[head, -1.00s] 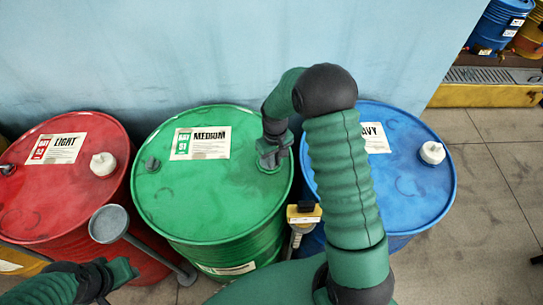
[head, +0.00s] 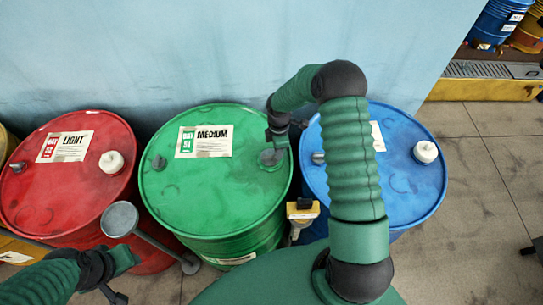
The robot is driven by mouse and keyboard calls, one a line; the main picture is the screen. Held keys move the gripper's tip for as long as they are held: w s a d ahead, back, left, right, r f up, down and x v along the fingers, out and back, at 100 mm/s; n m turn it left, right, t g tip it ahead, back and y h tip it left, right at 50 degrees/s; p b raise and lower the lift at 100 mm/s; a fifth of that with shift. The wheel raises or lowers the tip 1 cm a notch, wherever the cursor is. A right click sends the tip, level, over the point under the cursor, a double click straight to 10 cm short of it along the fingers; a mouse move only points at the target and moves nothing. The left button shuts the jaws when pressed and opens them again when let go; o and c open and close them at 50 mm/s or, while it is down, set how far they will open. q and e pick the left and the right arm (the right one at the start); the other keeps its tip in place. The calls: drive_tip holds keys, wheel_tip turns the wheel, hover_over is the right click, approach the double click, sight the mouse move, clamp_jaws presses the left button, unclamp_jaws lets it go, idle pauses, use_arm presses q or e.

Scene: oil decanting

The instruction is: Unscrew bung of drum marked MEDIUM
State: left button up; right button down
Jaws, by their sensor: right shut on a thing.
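The green drum marked MEDIUM (head: 205,205) stands upright in the middle of the head view. A small grey bung (head: 159,163) sits near its left rim. A grey bung (head: 270,158) is at its right rim, partly hidden by my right gripper. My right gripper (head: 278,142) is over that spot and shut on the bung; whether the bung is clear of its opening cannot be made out. My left gripper (head: 124,261) is at the lower left, apart from the drum, and its jaws are unclear.
A red drum (head: 60,190) marked LIGHT stands left and a blue drum (head: 405,180) right, each with a white cap. A grey round-headed stand (head: 120,219) is in front, between red and green. A yellow-topped tool (head: 303,209) is between green and blue.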

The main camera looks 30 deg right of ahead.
drive_tip(key=shift+s+a+r+p, duration=0.1)
drive_tip(key=shift+r+p, duration=0.6)
drive_tip(key=shift+r, duration=0.45)
